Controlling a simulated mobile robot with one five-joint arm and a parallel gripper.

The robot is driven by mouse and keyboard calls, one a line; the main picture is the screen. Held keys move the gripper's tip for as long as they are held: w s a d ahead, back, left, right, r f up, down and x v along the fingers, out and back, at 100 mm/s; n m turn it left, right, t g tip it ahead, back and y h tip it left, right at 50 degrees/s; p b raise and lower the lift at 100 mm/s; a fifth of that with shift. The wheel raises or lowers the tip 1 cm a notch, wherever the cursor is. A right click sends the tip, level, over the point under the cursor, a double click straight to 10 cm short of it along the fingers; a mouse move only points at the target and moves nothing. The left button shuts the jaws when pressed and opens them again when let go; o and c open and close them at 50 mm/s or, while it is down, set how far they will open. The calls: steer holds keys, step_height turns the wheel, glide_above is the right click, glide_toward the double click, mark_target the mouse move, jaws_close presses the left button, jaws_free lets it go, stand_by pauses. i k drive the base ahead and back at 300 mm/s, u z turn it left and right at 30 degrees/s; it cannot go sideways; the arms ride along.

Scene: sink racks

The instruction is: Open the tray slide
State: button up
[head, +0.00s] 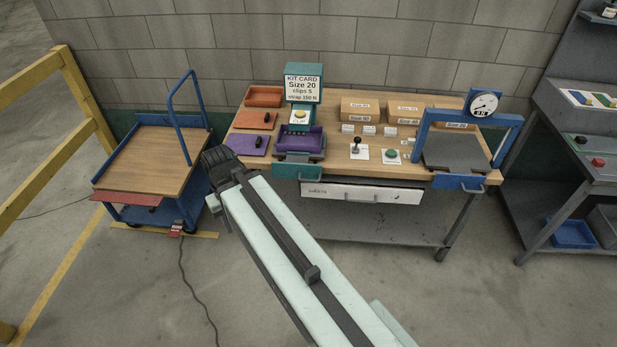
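A purple tray (300,141) sits in a teal station under the kit card sign (303,85). Below it, a teal front with a dark handle (298,172) is at the bench's front edge. It looks flush with the bench. Which part is the tray slide is not labelled. My gripper (214,158) is the dark end of my arm, left of the teal station and apart from it in the picture. Its fingers are too small and dark to tell whether they are open. No held thing is visible.
A white drawer (362,192) with a handle is under the bench. A blue press with a dial (483,104) stands at the right, with a blue handled front (458,182). A blue trolley (150,160) stands left.

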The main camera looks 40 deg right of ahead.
mark_target(296, 165)
steer(key=u, duration=0.1)
steer(key=i, duration=1)
steer(key=z, duration=0.1)
